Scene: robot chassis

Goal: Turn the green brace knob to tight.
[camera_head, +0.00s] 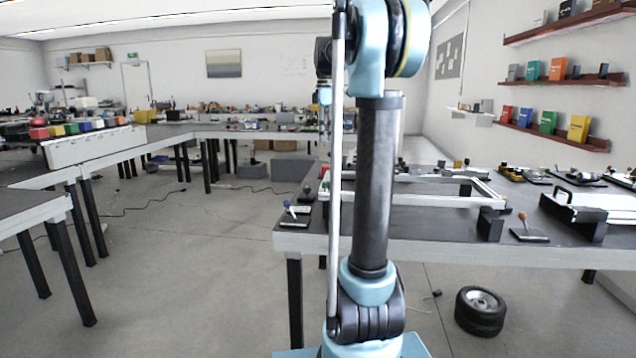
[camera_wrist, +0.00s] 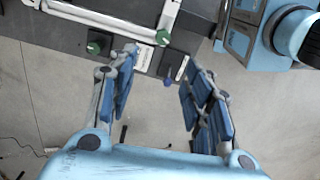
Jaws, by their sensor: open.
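In the wrist view a green round knob (camera_wrist: 163,38) sits at the corner of a white frame (camera_wrist: 120,22) on a dark bench top. A second green knob (camera_wrist: 97,42) sits on a dark base to its left. I cannot tell from the picture which one is the brace knob. My gripper (camera_wrist: 158,62) is open and empty, with blue-padded fingers spread wide. The corner knob lies beyond the gap between the fingertips, and the second knob lies just outside the left finger.
A small white plate (camera_wrist: 144,57) and a blue knob (camera_wrist: 168,82) lie near the bench edge in the wrist view. A wheel (camera_head: 480,310) lies on the floor.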

